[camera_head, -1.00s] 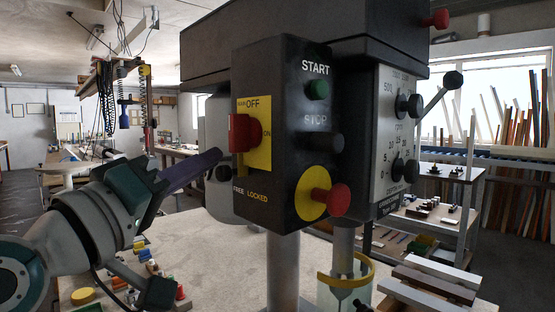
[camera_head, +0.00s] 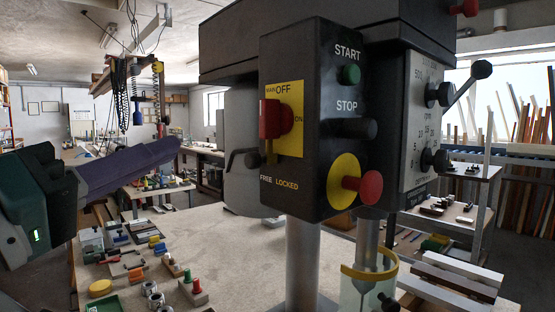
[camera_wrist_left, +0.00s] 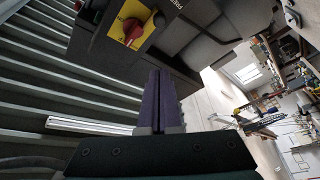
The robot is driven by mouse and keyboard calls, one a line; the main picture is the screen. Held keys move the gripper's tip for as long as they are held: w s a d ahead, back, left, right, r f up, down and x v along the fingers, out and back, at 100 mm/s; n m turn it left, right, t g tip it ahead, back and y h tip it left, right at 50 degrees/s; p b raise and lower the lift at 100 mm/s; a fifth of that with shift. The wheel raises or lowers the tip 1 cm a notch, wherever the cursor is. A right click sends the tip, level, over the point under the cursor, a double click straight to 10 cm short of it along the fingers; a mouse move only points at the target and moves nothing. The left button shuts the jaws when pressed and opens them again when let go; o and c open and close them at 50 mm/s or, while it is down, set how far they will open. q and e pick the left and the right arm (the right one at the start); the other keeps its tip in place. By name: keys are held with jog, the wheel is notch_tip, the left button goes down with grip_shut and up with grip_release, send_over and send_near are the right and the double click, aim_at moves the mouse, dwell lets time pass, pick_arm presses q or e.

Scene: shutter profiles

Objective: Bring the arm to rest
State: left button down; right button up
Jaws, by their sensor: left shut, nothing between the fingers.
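My left gripper (camera_head: 176,150) comes in from the left in the head view. Its purple fingers are shut with nothing between them and point right toward the drill press. In the head view there is a gap between the fingertips and the machine. The left wrist view also shows the shut fingers (camera_wrist_left: 160,84), with the control box (camera_wrist_left: 112,45) beyond them. The black control box (camera_head: 315,118) carries a red main switch on a yellow plate (camera_head: 288,118), a green start button (camera_head: 351,75), a stop button (camera_head: 352,128) and a red knob on yellow (camera_head: 362,188). My right gripper is not in view.
The workbench (camera_head: 235,262) below holds small parts and blocks at its left. A clear guard with a yellow ring (camera_head: 368,275) surrounds the drill spindle. Stacked profiles (camera_head: 455,275) lie at the right. Racks of long strips (camera_head: 530,130) stand behind.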

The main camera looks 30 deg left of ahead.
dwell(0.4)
pick_arm(q)
jog(key=s+d+f+m+g+h, duration=0.1)
jog(key=s+d+f+m+g, duration=0.25)
jog(key=f, duration=0.55)
jog(key=d+f+m+g, duration=0.35)
jog(key=f+g, duration=0.25)
jog(key=f, duration=0.2)
jog(key=s+f+m+g+y+p, duration=0.1)
jog(key=s+f+m+g, duration=0.1)
jog(key=s+f+g, duration=0.3)
jog(key=s+f+m+g+y, duration=0.1)
jog(key=s+f+m+g, duration=0.15)
jog(key=s, duration=0.55)
notch_tip(320, 180, up, 26)
jog(key=p, duration=2.6)
jog(key=shift+w+d+n+p, duration=0.3)
jog(key=shift+w+n, duration=0.05)
jog(key=shift+w, duration=0.05)
